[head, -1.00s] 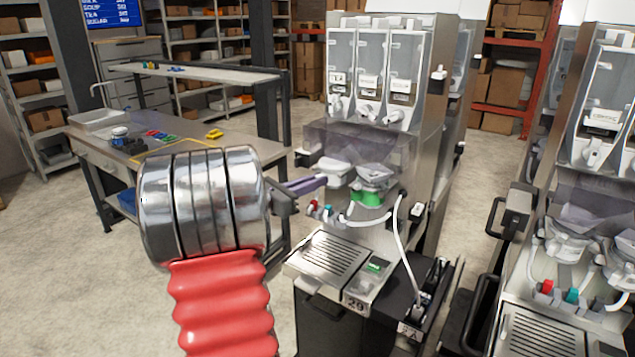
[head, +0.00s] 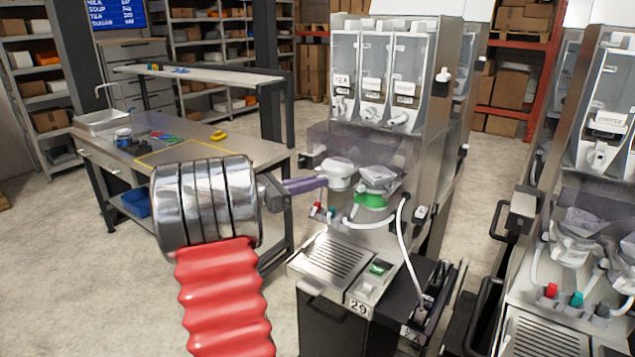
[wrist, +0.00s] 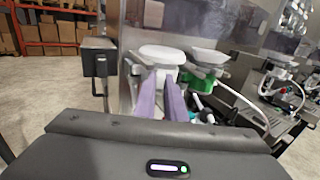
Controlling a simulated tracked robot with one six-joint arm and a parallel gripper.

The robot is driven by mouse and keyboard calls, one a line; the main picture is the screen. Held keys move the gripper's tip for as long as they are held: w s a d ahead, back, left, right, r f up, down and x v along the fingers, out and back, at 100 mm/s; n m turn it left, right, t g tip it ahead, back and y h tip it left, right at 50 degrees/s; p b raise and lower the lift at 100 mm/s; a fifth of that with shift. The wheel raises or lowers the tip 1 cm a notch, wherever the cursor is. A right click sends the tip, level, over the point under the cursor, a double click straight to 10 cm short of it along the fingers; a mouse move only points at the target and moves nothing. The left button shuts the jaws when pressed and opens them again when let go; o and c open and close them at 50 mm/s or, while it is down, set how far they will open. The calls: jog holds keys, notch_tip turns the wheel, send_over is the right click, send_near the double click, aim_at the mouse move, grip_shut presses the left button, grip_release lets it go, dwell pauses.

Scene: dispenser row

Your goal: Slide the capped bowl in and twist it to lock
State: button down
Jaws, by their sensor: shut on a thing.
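My gripper (head: 322,181) reaches from the left into the middle bay of the dispenser (head: 430,60). Its two purple fingers also show in the wrist view (wrist: 164,84), shut on the white capped bowl (wrist: 163,54). The same bowl (head: 340,170) stands at the left of the bay in the head view, level, with the fingertips at its near left side. Whether it is seated on its mount cannot be told. A second white bowl on a green collar (head: 370,199) is just to its right.
White hoses and small red and teal fittings (head: 317,209) are below the bowls. A drip tray (head: 335,257) juts out underneath. A smoky clear cover (head: 350,145) hangs above the bay. Another dispenser (head: 590,200) stands at the right, and a workbench (head: 240,150) at the left.

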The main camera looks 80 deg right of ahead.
dwell(0.3)
jog(key=shift+w+d+m+g+y, duration=0.2)
jog(key=shift+m+g+y, duration=0.3)
jog(key=shift+y, duration=0.1)
jog(key=c, duration=1.7)
grip_release()
jog(key=shift+c, duration=0.2)
jog(key=shift+w, duration=0.1)
jog(key=v, duration=0.8)
